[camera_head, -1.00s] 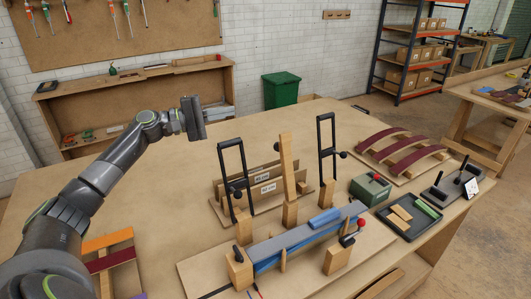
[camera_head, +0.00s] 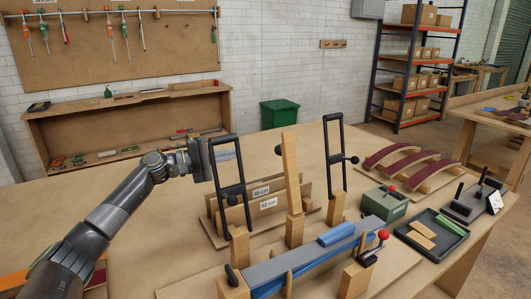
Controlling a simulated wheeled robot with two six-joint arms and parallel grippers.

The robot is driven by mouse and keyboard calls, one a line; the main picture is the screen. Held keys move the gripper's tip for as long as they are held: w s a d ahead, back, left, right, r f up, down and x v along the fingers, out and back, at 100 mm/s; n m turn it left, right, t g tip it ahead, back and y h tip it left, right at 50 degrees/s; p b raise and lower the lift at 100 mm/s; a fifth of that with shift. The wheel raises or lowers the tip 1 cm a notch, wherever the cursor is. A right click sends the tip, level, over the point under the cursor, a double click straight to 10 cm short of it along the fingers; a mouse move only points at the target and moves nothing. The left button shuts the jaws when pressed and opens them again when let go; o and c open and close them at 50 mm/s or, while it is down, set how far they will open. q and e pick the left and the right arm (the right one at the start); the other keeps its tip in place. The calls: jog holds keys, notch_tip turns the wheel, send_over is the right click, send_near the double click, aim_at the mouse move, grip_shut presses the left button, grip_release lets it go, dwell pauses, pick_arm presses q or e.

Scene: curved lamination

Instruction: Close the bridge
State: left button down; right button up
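Two upright black frames stand on wooden posts at the long work fixture: a left black frame (camera_head: 245,186) and a right black frame (camera_head: 343,160). I cannot tell which part is the bridge. A tall wooden post (camera_head: 290,172) stands between them. In front lies a grey-topped strip with blue sides (camera_head: 300,264), with a blue block (camera_head: 337,234) on it. My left gripper (camera_head: 222,155) is at the upper left of the left frame, close to it in the picture; contact and finger opening are unclear. My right gripper is out of view.
Boards with length labels (camera_head: 268,203) stand behind the left frame. Right of the fixture are a green box (camera_head: 385,204), a black tray (camera_head: 432,236) and curved dark-red strips (camera_head: 425,165). The table (camera_head: 130,235) is mostly clear at left.

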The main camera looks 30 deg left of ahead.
aim_at(276, 148)
pick_arm(q)
jog(key=w+d+r+p, duration=0.1)
jog(key=w+d+p, duration=0.3)
jog(key=d, duration=0.5)
jog(key=shift+w, duration=0.15)
jog(key=shift+r, duration=0.2)
jog(key=shift+s+d+r+m+p, duration=0.5)
jog(key=shift+s+d+r+m, duration=0.15)
jog(key=shift+d+m, duration=0.15)
jog(key=shift+w, duration=0.1)
jog(key=shift+a+f, duration=0.1)
jog(key=shift+f, duration=0.05)
